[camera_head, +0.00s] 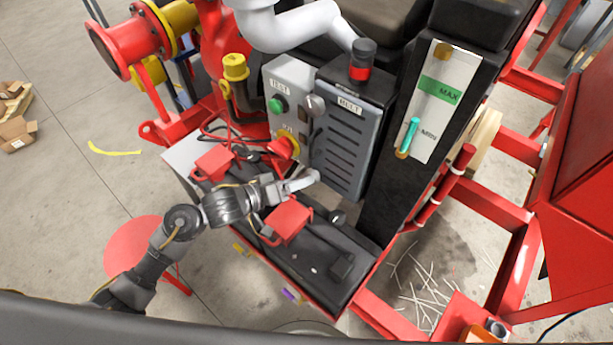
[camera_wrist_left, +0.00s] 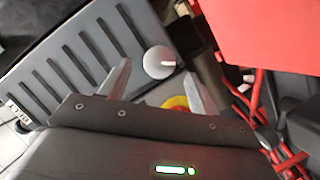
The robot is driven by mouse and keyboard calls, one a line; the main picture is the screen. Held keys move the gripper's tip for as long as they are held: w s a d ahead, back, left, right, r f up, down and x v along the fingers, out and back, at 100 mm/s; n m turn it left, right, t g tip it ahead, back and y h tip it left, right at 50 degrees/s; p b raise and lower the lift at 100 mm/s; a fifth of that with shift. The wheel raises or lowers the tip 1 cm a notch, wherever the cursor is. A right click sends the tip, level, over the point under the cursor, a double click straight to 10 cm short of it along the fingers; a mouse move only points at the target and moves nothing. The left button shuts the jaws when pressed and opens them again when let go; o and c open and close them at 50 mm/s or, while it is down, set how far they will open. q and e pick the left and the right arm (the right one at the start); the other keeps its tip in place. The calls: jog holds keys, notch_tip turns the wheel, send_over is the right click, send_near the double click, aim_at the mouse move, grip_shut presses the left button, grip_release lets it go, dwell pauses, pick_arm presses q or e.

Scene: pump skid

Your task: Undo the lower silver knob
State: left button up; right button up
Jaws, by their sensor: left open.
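The grey slotted panel marked BELT (camera_head: 341,141) has a round silver knob (camera_head: 316,105) near its upper left corner. The lower silver knob (camera_head: 314,176) sits near its lower left corner, partly hidden by my left gripper (camera_head: 301,183). In the left wrist view, the lower knob (camera_wrist_left: 158,62) is a pale disc with a small white bar. My left gripper (camera_wrist_left: 160,80) is open, its fingers on either side of the line to the knob, tips close to it. I cannot tell whether they touch it. My right gripper is not in view.
A red-and-yellow stop button (camera_head: 287,145) is just above the gripper; its yellow ring (camera_wrist_left: 177,102) shows between the fingers. A control box with a green button (camera_head: 277,105) adjoins the panel. Red battery terminal covers (camera_head: 289,220) and cables crowd below. A sight gauge (camera_head: 427,100) stands right.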

pick_arm(q)
jog(key=shift+x, duration=1.8)
jog(key=c, duration=1)
jog(key=shift+o, duration=0.2)
jog(key=shift+s+d+r+m+t+y+p, duration=0.1)
jog(key=shift+m+t+y+p, duration=0.15)
jog(key=shift+m+y+p, duration=0.65)
jog(key=shift+s+d+m+t+y+p, duration=0.1)
jog(key=shift+m+t+y+p, duration=0.25)
jog(key=shift+m+p, duration=0.95)
